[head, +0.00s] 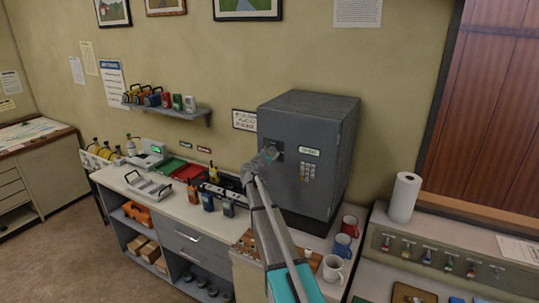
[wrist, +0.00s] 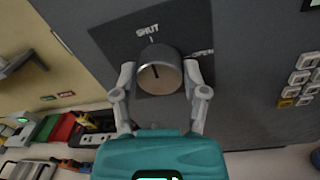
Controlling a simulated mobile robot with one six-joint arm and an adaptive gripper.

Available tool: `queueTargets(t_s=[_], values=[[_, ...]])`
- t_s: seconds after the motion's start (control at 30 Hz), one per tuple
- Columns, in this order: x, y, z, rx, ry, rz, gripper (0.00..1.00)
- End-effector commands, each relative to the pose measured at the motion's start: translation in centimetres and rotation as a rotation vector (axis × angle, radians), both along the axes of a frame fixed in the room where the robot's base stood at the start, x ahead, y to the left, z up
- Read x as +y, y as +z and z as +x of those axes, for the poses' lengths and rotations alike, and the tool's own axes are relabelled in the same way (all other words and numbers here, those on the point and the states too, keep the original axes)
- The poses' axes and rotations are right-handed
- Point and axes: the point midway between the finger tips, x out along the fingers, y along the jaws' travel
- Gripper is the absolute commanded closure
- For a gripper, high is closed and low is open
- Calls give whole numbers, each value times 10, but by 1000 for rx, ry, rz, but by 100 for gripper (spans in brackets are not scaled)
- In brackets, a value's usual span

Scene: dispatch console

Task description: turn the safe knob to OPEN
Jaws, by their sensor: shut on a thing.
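The grey safe (head: 318,125) stands on the counter against the wall. Its round knob (wrist: 160,76) sits on a dark plate in the wrist view, with a SHUT label (wrist: 147,30) above and an OPEN label (wrist: 202,52) to the right. The dark mark on the knob's face points up, towards SHUT. My gripper (wrist: 160,70) is shut on the knob, one finger on its left side and one on its right. In the head view my gripper (head: 267,154) reaches the safe's front and largely hides the knob.
A keypad (head: 307,172) and a green-lettered label (head: 309,151) are on the safe door. Mugs (head: 333,268) stand right of my arm. Handheld radios (head: 208,200) and trays (head: 150,186) are on the counter to the left. A paper roll (head: 404,197) stands farther right.

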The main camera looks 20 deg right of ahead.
Motion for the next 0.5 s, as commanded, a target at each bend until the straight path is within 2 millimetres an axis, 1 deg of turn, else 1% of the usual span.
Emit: queueTargets(t_s=[0.27, 0.5], values=[[-1, -1, 0, -134, -2, 104, 90], [-2, -1, -1, -303, -3, 236, 90]])
